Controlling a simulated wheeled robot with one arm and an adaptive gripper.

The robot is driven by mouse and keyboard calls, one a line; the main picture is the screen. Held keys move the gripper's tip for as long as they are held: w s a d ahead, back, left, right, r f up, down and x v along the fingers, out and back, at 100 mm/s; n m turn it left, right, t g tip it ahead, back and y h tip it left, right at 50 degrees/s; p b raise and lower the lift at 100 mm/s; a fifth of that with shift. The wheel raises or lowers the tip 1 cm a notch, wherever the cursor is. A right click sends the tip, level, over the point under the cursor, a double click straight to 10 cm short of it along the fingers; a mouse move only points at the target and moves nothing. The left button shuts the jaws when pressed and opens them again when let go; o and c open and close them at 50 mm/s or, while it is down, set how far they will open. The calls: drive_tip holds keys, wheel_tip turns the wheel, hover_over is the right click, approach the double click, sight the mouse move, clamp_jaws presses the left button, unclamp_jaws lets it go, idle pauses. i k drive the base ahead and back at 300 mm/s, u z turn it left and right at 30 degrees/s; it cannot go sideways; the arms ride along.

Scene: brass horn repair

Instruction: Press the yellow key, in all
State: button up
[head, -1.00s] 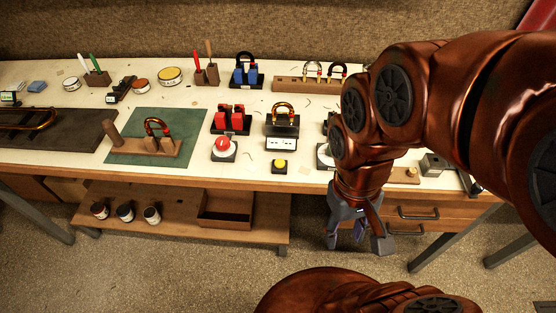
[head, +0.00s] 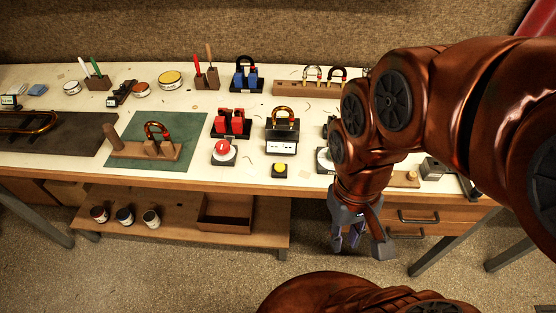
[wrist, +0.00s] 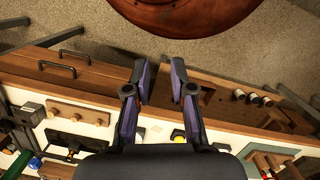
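The yellow key (head: 279,170) is a small yellow button on a black base at the bench's front edge, right of a red button (head: 222,148).
A display stand with a brass crook (head: 282,137) stands just behind the key. A green mat (head: 190,125) with a wooden fixture lies to the left. Drawers (head: 420,222) are behind my gripper. A lower shelf (head: 180,222) holds jars and an open box.

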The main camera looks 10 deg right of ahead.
sight(279, 167)
drive_tip(key=z, duration=2.55)
drive_tip(key=k, duration=1.6)
drive_tip(key=u, duration=2.6)
